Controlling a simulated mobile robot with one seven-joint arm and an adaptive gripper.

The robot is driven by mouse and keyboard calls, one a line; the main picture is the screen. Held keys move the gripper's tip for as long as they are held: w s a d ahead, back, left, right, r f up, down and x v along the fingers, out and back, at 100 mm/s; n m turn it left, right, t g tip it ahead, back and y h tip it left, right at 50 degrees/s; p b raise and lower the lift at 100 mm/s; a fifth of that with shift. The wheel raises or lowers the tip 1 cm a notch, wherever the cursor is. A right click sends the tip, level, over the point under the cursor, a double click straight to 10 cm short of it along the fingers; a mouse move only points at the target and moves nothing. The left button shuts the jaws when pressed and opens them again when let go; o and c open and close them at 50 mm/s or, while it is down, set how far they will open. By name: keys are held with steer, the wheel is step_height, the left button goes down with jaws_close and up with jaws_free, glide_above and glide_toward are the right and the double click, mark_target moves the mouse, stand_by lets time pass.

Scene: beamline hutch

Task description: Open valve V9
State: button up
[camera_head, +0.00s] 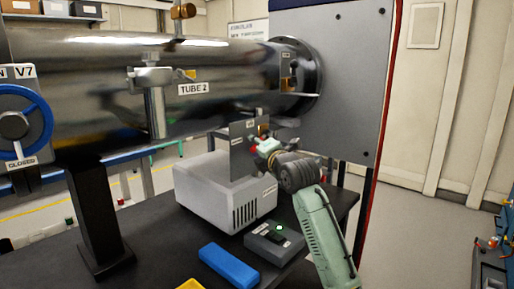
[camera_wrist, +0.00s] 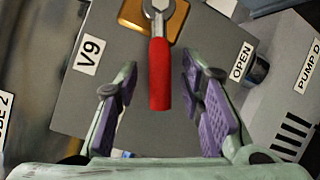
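Valve V9 is a grey panel (camera_wrist: 75,110) with a V9 label (camera_wrist: 89,55) and a brass-coloured block (camera_wrist: 133,14) carrying a metal lever with a red grip (camera_wrist: 159,78). In the wrist view the red grip points down the picture, and an OPEN label (camera_wrist: 241,62) is on the right. My gripper (camera_wrist: 159,70) is open, its purple-padded fingers on either side of the red grip with gaps visible. In the head view the panel (camera_head: 240,163) stands beneath TUBE 2, with my gripper (camera_head: 263,143) in front of it, partly hiding the lever.
A light grey pump box (camera_head: 205,185) stands beside the panel; its PUMP D label (camera_wrist: 309,66) shows in the wrist view. TUBE 2 (camera_head: 195,75) runs above. A blue box (camera_head: 229,265) and dark switch box (camera_head: 275,243) are on the black table. V7's blue wheel (camera_head: 45,115) is at left.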

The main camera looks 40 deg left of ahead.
steer(key=v, duration=1.2)
steer(key=shift+w, duration=0.15)
steer(key=shift+c, duration=0.4)
